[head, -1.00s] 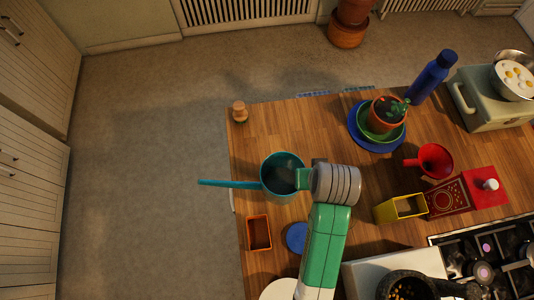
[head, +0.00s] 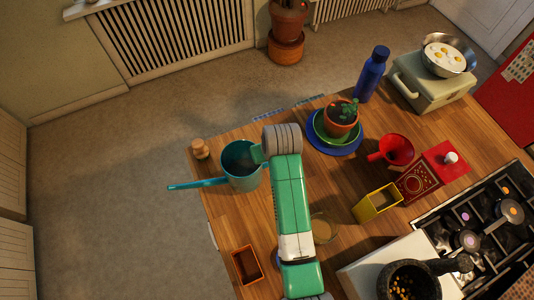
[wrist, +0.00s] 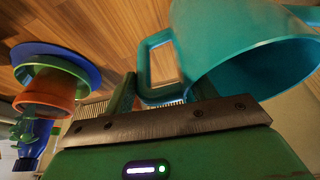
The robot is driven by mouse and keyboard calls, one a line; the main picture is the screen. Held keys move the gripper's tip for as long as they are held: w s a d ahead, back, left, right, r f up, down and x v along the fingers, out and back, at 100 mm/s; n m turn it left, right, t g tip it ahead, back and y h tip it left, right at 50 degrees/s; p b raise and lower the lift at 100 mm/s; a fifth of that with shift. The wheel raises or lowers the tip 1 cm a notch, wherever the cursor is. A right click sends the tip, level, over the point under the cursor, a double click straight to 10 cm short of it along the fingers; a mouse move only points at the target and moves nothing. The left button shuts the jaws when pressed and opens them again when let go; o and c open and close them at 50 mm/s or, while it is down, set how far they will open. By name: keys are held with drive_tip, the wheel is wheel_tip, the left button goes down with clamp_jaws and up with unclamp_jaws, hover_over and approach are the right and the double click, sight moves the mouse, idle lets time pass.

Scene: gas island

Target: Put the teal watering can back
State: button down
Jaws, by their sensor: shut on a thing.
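The teal watering can (head: 240,168) is at the left edge of the wooden counter, its long spout pointing left past the edge. Its open top faces the head camera. My gripper (head: 259,154) is at its right side, shut on the handle. In the wrist view the can (wrist: 245,45) fills the upper right, and its loop handle (wrist: 158,62) lies between the fingers of my gripper (wrist: 165,90). I cannot tell whether the can's base touches the counter.
A small wooden figure (head: 200,149) stands close to the can's upper left. A potted cactus (head: 341,117) on stacked plates and a blue bottle (head: 372,75) stand to the right. An orange square pot (head: 246,265) is at the front left.

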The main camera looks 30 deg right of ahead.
drive_tip(key=shift+w+d, duration=0.3)
drive_tip(key=shift+w, duration=0.4)
drive_tip(key=shift+f, duration=1.95)
drive_tip(key=shift+c, duration=2.4)
unclamp_jaws()
drive_tip(key=p+v, duration=0.1)
drive_tip(key=v, duration=1.1)
drive_tip(key=shift+s+r, duration=0.1)
